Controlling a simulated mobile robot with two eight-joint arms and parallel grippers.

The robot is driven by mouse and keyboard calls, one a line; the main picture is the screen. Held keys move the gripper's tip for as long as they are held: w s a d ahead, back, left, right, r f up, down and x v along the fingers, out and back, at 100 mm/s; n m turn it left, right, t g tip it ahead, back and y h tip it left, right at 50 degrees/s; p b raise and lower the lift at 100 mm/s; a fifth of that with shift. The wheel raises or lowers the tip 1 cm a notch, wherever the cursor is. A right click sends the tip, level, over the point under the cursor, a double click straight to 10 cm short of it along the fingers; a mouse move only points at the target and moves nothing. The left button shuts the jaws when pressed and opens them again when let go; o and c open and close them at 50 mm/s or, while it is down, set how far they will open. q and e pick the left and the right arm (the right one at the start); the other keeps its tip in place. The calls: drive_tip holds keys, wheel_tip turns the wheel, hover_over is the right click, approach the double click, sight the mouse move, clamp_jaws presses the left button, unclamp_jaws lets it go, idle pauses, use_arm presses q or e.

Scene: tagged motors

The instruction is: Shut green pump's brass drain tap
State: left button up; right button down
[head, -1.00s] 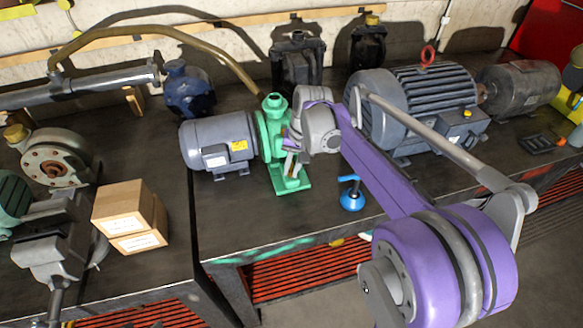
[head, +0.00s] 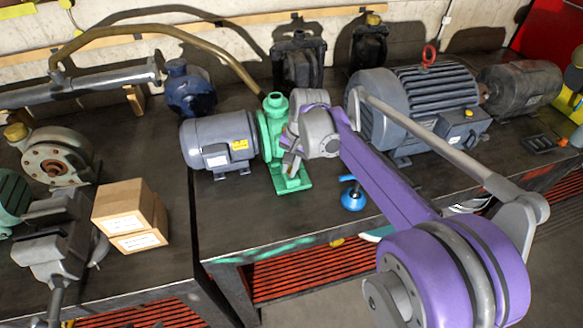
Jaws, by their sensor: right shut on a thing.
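The green pump (head: 272,135) stands on the bench, coupled to a grey motor (head: 217,142) on its left. Its green foot plate (head: 292,184) lies flat on the bench top. My right gripper (head: 289,166) reaches in from the right and is at the pump's lower front, pointing down and left. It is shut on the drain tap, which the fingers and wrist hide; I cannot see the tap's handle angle. My left gripper is not in view.
A blue round-based tool (head: 352,198) stands right of the pump near the bench edge. A large grey motor (head: 430,100) stands behind my right arm. Cardboard boxes (head: 128,213) sit on the left bench. A brass-coloured hose (head: 190,34) runs down towards the pump's top.

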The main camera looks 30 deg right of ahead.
sight(289, 182)
drive_tip(key=m, duration=0.3)
drive_tip(key=m+h, duration=0.1)
drive_tip(key=m, duration=0.1)
drive_tip(key=shift+w+a+m, duration=0.2)
drive_tip(key=shift+w+m, duration=0.1)
drive_tip(key=shift+w+m+h, duration=0.15)
drive_tip(key=shift+m+h, duration=0.05)
drive_tip(key=shift+m, duration=0.85)
drive_tip(key=shift+w+m+h, duration=0.15)
drive_tip(key=shift+m+h, duration=0.05)
drive_tip(key=shift+m, duration=0.85)
drive_tip(key=c, duration=0.9)
unclamp_jaws()
drive_tip(key=r, duration=0.3)
drive_tip(key=s+r, duration=0.1)
drive_tip(key=r, duration=0.3)
drive_tip(key=s+r, duration=0.1)
drive_tip(key=r, duration=0.2)
drive_tip(key=shift+a+r, duration=0.25)
drive_tip(key=shift+r, duration=0.05)
